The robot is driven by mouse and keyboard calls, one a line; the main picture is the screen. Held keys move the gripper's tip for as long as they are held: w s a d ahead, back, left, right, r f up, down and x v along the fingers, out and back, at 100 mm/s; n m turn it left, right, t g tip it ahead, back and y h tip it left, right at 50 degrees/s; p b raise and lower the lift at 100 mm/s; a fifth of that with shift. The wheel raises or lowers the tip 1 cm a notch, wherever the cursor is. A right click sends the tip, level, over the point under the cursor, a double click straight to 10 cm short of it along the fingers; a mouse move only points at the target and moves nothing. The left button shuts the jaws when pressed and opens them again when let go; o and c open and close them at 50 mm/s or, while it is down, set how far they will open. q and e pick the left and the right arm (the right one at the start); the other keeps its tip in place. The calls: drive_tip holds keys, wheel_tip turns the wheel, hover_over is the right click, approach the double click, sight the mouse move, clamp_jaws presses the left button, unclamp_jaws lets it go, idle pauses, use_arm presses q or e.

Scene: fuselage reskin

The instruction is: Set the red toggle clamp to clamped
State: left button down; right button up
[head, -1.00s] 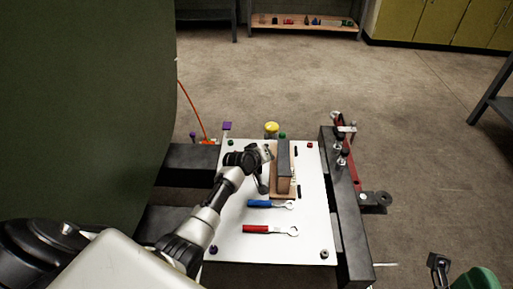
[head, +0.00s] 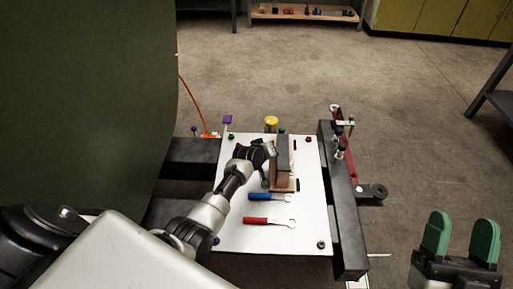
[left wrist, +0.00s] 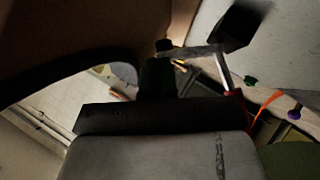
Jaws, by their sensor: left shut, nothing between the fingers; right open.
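A red bar with metal posts and fittings (head: 350,165) stands along the dark beam on the right of the white panel (head: 255,235). It looks like the red toggle clamp, but its lever position is too small to tell. My left gripper (head: 270,149) is shut and empty beside the dark block (head: 283,155) on the panel, well left of the red bar. In the left wrist view the surroundings are dark and the fingers are hard to make out. My right gripper (head: 462,225), with green fingers, is open and empty at the lower right, apart from the beam.
A blue-handled wrench (head: 265,197) and a red-handled wrench (head: 262,221) lie on the panel. A yellow-topped item (head: 271,123) stands behind it. A dark beam (head: 347,235) runs along the panel's right side. A large green surface fills the left.

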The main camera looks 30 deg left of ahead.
idle(0.4)
use_arm(q)
drive_tip(key=shift+s+r, duration=0.2)
drive_tip(key=shift+s, duration=0.05)
use_arm(e)
wheel_tip(320, 180, down, 8)
drive_tip(key=w+g+h+p, duration=0.3)
drive_tip(key=g, duration=0.5)
use_arm(q)
drive_tip(key=p+v, duration=0.3)
drive_tip(key=v, duration=0.7)
use_arm(e)
drive_tip(key=s+d+f+g+h, duration=0.2)
drive_tip(key=s+f+g, duration=0.3)
drive_tip(key=f+g, duration=0.3)
drive_tip(key=shift+d+m, duration=0.3)
drive_tip(key=shift+d, duration=0.5)
drive_tip(key=shift+s+f, duration=0.1)
